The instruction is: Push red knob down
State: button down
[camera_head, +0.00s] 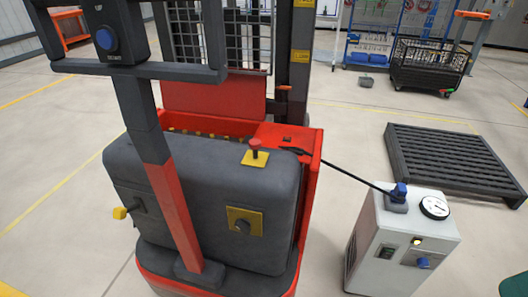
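The red knob (255,144) is a small mushroom-shaped button on a short stem. It stands up from a yellow plate (255,159) on top of the dark grey padded body of a red forklift (288,135). Nothing touches the knob. My gripper does not show in the head view, so I cannot see its state or its distance from the knob.
A black cable (345,173) runs from the forklift to a white charger box (402,243) at the right. A dark slatted pallet (455,160) lies behind the box. A wire basket (428,68) stands at the back right. A grey-red post (160,170) rises left of the knob.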

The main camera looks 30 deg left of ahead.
aim_at(255, 144)
jog(key=k, duration=0.65)
jog(key=u, duration=0.55)
jog(key=i, duration=0.5)
jog(key=u, duration=0.65)
jog(key=i, duration=0.65)
jog(key=z, duration=0.2)
